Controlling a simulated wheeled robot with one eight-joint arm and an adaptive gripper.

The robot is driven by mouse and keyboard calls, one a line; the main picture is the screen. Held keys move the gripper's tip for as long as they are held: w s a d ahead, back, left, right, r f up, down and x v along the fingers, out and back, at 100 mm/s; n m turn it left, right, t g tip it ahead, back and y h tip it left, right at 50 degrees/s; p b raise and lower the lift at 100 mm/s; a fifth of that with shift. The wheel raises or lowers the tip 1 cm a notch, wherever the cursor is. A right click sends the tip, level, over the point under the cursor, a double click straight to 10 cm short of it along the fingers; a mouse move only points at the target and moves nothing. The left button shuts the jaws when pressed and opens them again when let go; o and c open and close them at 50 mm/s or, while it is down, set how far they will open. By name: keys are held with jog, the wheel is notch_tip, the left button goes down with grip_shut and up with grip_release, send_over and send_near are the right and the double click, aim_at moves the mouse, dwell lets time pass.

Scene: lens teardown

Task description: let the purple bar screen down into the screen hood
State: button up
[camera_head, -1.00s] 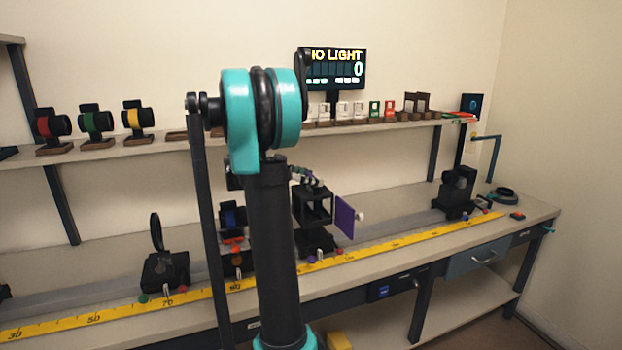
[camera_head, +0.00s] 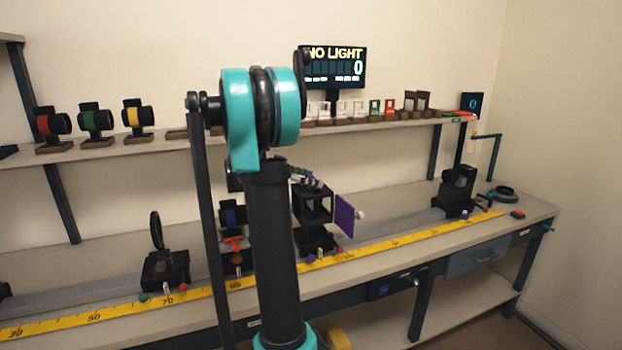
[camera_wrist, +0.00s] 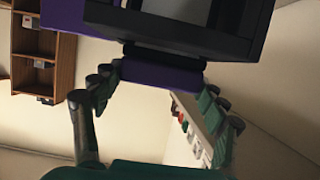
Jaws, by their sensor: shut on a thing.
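The screen hood (camera_head: 313,208) is a black open box frame on a post on the bench rail, just right of my arm. My gripper (camera_head: 308,180) is at the hood's top, partly hidden by my arm. In the wrist view my gripper (camera_wrist: 160,95) is shut on a purple strip (camera_wrist: 160,76), the visible part of the bar screen. The black hood frame (camera_wrist: 185,38) lies right against this strip. More purple (camera_wrist: 75,15) shows at upper left. How deep the screen sits is hidden.
Other black mounts, including a round lens holder (camera_head: 160,260), stand on the rail to the left. A yellow ruler (camera_head: 390,243) runs along the front. A shelf (camera_head: 370,126) behind holds small frames and a display reading NO LIGHT (camera_head: 335,67). The rail right of the hood is clear up to a black unit (camera_head: 456,192).

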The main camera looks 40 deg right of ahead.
jog(key=shift+f, duration=0.9)
dwell(0.4)
jog(key=o, duration=1.7)
jog(key=shift+c, duration=0.2)
jog(key=v, duration=1.2)
